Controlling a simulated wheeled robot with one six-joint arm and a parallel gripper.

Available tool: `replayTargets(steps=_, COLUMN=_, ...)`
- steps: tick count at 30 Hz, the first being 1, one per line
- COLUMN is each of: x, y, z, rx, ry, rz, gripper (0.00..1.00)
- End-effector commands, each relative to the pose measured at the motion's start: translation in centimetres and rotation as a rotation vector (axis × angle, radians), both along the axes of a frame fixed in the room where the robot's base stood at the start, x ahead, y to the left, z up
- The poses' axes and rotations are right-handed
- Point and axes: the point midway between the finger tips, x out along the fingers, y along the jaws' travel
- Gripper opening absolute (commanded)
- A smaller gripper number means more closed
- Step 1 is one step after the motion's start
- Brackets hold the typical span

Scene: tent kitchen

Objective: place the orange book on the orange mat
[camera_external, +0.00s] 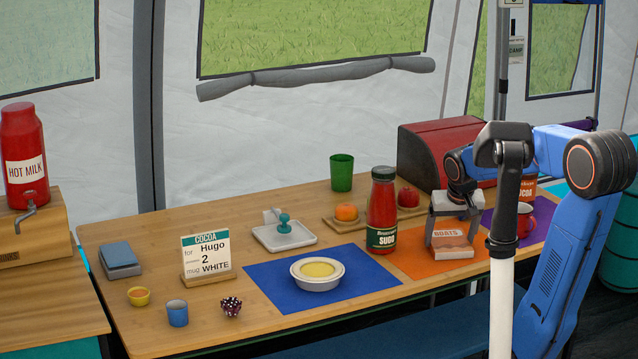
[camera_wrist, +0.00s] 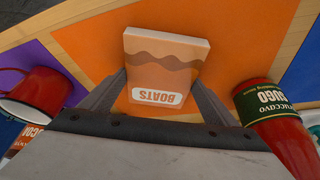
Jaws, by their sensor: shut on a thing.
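The orange book (camera_external: 450,243) carries the word BOATS. It is over the orange mat (camera_external: 408,263) in the external view, and I cannot tell whether it touches the mat. My gripper (camera_external: 450,225) is above the book with its two fingers reaching down to the book's sides. In the wrist view the book (camera_wrist: 163,68) sits between the fingertips (camera_wrist: 160,85), with the orange mat (camera_wrist: 85,50) all around it. My gripper is shut on the book.
A red sauce bottle (camera_external: 382,210) stands close left of my gripper. A red mug (camera_external: 525,220) is on the purple mat (camera_external: 497,222) to the right. A white bowl (camera_external: 317,275) stands on the blue mat (camera_external: 262,272). A red bread box (camera_external: 430,150) is behind.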

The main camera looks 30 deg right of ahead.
Motion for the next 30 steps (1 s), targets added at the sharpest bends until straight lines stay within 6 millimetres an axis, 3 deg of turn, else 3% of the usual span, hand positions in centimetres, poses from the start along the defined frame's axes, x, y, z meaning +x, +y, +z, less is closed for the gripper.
replayTargets(steps=1, x=0.0, y=0.0, z=-0.1, rx=0.0, ry=0.001, rz=0.0, gripper=0.55)
replayTargets(steps=2, x=0.0, y=0.0, z=-0.2, rx=0.0, ry=0.001, rz=0.0, gripper=0.86)
replayTargets(steps=4, x=0.0, y=0.0, z=-0.1, rx=0.0, ry=0.001, rz=0.0, gripper=1.0)
replayTargets(steps=11, x=0.0, y=0.0, z=0.0, rx=0.0, ry=0.0, rz=0.0, gripper=1.0)
replayTargets(steps=16, x=-0.3, y=0.2, z=1.2, rx=0.0, ry=-0.002, rz=0.0, gripper=1.0)
replayTargets(steps=30, x=-3.3, y=1.4, z=9.0, rx=0.0, ry=-0.002, rz=0.001, gripper=1.0)
